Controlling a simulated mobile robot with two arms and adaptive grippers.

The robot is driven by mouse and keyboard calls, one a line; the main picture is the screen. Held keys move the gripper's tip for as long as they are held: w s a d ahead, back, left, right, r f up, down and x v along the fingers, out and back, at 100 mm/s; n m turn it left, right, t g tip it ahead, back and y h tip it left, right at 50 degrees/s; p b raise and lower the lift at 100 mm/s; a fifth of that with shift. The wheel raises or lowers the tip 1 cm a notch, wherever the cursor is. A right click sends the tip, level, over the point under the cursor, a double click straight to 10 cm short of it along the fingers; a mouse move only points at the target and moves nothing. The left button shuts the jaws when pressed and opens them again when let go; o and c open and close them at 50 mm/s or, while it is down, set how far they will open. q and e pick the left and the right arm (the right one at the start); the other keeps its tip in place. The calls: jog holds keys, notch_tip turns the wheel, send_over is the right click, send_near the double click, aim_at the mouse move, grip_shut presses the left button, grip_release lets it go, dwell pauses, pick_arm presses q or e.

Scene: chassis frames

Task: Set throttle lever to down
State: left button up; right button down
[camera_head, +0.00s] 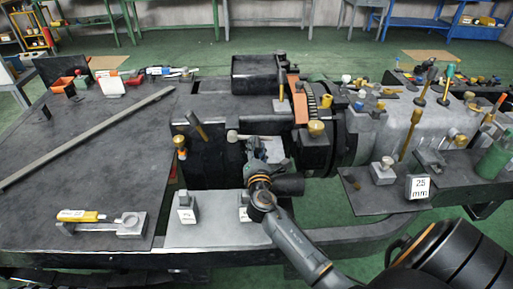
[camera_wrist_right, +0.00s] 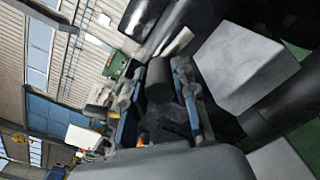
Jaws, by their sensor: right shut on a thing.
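My right gripper (camera_head: 258,152) reaches in from the lower right to the middle of the machine, above the front grey plate. In the right wrist view, the right gripper (camera_wrist_right: 157,78) has its fingers on either side of a dark cylindrical knob (camera_wrist_right: 159,82) and is shut on it. The knob seems to be the throttle lever's handle, but no label shows, and my gripper hides most of the lever in the head view. A light rod with a round knob (camera_head: 232,136) sticks out just left of the gripper. My left gripper is not in view.
Several levers stand close by, including a dark-handled one (camera_head: 196,124) to the left and a brass-knobbed one (camera_head: 316,130) to the right. A pale block (camera_wrist_right: 245,65) is beside the fingers.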

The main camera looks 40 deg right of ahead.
jog(key=c, duration=1.1)
grip_release()
jog(key=shift+o, duration=0.2)
jog(key=v, duration=1.2)
jog(key=shift+f, duration=0.1)
